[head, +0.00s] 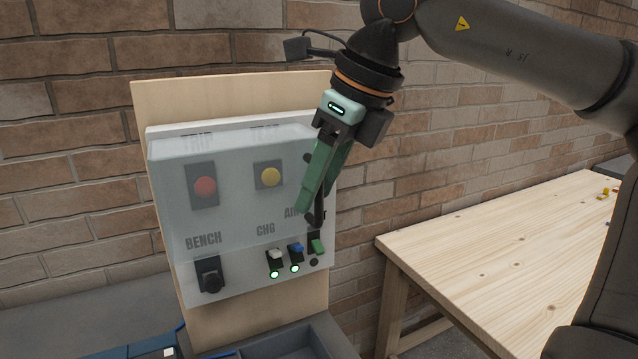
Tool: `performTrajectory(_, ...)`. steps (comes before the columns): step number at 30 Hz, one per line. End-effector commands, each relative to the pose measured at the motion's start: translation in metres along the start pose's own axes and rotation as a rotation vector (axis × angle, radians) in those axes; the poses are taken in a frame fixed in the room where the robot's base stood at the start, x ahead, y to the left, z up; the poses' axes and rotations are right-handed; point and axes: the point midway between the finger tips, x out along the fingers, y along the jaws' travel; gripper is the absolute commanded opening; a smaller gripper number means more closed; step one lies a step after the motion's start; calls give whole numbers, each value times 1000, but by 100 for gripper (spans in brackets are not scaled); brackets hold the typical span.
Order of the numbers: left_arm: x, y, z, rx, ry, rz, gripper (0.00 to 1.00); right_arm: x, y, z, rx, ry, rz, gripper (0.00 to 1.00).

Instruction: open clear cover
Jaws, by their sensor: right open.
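A clear cover (233,215) lies over the front of a white control panel box (180,128) and looks closed. I cannot tell whether a finger touches the cover. My left gripper is not in view.
The box is mounted on an upright wooden board (240,93) against a brick wall (75,100). A wooden table (500,250) stands to the right, with small yellow pieces at its far end. A grey tray (290,343) lies below the panel.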

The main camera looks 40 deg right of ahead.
Motion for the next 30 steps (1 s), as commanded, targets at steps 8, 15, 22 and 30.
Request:
performTrajectory(8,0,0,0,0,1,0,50,0,0,0,0,0,1,29)
performTrajectory(15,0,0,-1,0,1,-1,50,0,0,0,0,0,0,2)
performTrajectory(22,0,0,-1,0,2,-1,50,-1,0,0,0,0,0,0)
performTrajectory(30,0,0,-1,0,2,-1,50,-1,0,0,-1,-1,0,0)
